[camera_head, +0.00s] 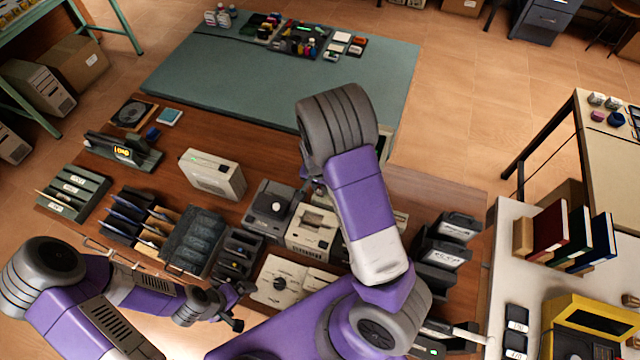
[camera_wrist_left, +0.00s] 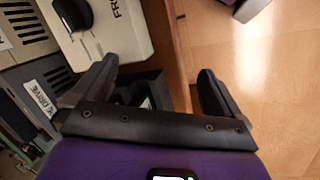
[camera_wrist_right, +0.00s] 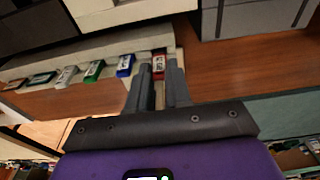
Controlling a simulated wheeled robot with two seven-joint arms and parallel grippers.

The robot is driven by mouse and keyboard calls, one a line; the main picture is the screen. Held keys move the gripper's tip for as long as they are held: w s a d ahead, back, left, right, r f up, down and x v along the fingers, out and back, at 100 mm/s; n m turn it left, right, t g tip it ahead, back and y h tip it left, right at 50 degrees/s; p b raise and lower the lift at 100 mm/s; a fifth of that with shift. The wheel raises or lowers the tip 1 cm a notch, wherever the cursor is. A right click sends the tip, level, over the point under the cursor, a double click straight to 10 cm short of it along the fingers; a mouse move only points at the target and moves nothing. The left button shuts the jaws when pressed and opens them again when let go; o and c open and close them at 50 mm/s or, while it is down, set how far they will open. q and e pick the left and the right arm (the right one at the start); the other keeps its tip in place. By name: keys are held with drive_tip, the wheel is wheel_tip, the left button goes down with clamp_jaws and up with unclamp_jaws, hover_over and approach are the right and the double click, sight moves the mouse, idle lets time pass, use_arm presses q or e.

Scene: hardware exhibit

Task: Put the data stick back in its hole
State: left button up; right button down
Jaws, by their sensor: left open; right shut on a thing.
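In the right wrist view, my right gripper (camera_wrist_right: 159,72) is shut on a red data stick (camera_wrist_right: 159,61) with a pale label. The stick's lower end is hidden between the fingers. I cannot tell whether the held stick is in a hole. In the head view my right arm hides most of this spot. My left gripper (camera_wrist_left: 158,88) is open and empty near the table's front edge.

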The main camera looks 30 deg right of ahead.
use_arm(q)
drive_tip(key=shift+f+b, duration=0.4)
drive_tip(key=shift+f, duration=0.15)
use_arm(e)
drive_tip(key=shift+f, duration=0.7)
drive_tip(key=c, duration=1)
unclamp_jaws()
wheel_tip(320, 180, up, 8)
drive_tip(key=p, duration=0.7)
drive_tip(key=shift+r, duration=0.1)
use_arm(q)
wheel_tip(320, 180, up, 7)
drive_tip(key=shift+r, duration=0.1)
